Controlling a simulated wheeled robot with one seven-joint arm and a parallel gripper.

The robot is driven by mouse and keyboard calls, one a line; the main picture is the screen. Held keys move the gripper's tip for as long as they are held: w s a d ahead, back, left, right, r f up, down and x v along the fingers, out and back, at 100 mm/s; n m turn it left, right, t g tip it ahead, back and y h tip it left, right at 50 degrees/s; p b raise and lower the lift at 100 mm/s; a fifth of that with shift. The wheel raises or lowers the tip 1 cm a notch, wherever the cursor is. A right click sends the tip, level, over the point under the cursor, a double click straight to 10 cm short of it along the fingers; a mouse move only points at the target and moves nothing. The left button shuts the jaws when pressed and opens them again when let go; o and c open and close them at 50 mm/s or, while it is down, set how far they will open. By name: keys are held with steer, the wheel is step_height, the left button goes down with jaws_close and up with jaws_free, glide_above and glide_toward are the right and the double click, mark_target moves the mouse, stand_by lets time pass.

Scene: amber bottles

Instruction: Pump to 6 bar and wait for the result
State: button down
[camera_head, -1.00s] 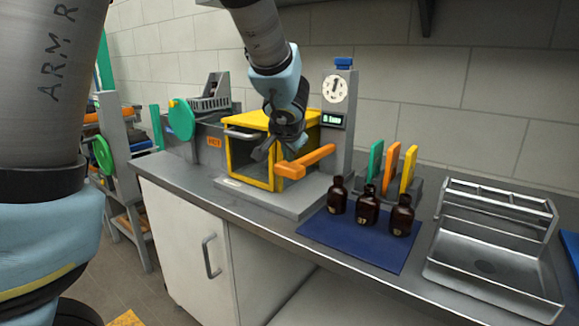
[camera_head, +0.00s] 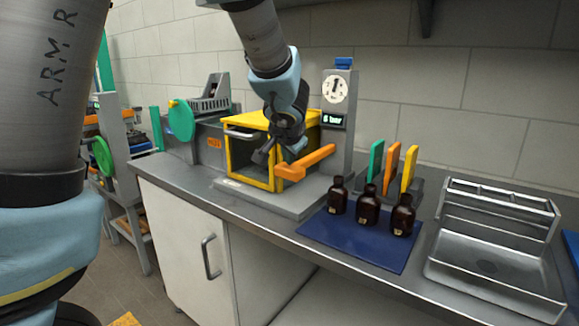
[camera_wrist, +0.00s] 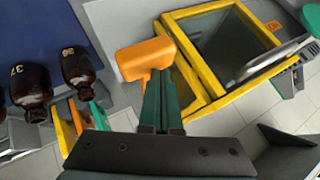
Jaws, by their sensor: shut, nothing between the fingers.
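A yellow-framed chamber (camera_head: 232,155) with dark clear panels stands on the bench. A grey column (camera_head: 340,142) beside it carries a round dial (camera_head: 335,89) and a small display (camera_head: 334,121) whose green text seems to read "6 bar". An orange lever (camera_head: 308,161) sticks out at the chamber's front right; it also shows in the wrist view (camera_wrist: 146,59). My gripper (camera_head: 279,152) is just above the lever, in front of the chamber. In the wrist view its fingers (camera_wrist: 161,92) are together and empty, right by the lever's end. I cannot tell whether they touch it.
Three amber bottles (camera_head: 367,208) stand on a blue mat (camera_head: 352,240) at right. Green, orange and yellow upright plates (camera_head: 393,165) stand behind them. A metal rack (camera_head: 486,265) is at far right. A green wheel (camera_head: 181,120) on a grey machine is at left.

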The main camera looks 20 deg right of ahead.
mark_target(288, 170)
steer(key=shift+f+b, duration=2.3)
steer(key=shift+b, duration=0.25)
stand_by(2.0)
steer(key=shift+r, duration=0.15)
stand_by(0.4)
steer(key=shift+r+p, duration=2.35)
steer(key=shift+r, duration=0.7)
step_height(288, 170, up, 5)
steer(key=p, duration=0.4)
